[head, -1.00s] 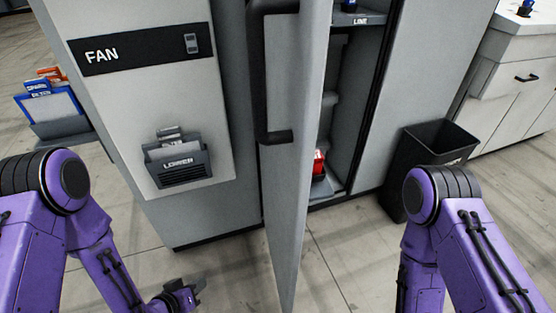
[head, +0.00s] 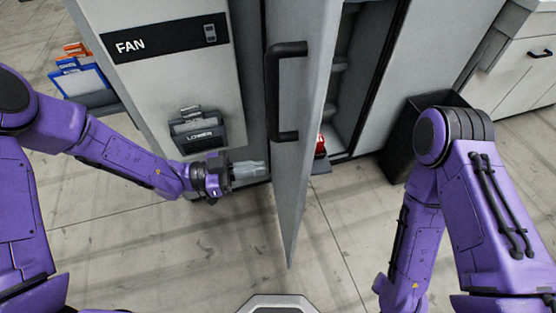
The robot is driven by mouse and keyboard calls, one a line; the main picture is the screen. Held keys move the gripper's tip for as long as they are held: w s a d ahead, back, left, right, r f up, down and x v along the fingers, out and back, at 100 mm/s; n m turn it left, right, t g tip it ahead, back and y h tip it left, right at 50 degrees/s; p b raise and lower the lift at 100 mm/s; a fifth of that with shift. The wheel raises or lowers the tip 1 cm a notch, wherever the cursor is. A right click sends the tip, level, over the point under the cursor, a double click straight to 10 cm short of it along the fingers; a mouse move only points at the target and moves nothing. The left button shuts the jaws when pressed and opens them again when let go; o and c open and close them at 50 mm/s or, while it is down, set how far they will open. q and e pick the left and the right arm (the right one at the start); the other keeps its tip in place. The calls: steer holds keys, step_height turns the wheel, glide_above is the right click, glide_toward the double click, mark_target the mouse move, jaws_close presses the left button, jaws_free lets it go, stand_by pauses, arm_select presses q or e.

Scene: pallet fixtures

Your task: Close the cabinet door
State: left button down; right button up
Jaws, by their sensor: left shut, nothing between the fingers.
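The grey cabinet door (head: 308,160) stands open, swung out toward me and seen nearly edge-on, with a black bar handle (head: 272,95) on its left face. The cabinet interior (head: 358,90) shows to the right of the door, with shelves and a red item (head: 320,146) low inside. My left gripper (head: 262,170) is shut and empty, to the left of the door's lower part and below the handle; whether it touches the door I cannot tell. My right arm hangs at the right, its gripper out of the picture.
A grey FAN cabinet (head: 165,75) with a holder marked LOWER (head: 197,135) stands left of the door. A black bin (head: 402,150) and a white counter (head: 515,75) are at the right. The floor in front is clear.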

mark_target(292, 164)
arm_select(q)
steer(key=d, duration=0.3)
steer(key=d+p, duration=0.1)
steer(key=shift+w+d+r, duration=0.1)
steer(key=shift+w+d, duration=0.2)
steer(key=shift+w, duration=0.1)
steer(key=shift+w+d, duration=0.1)
steer(key=shift+d, duration=0.4)
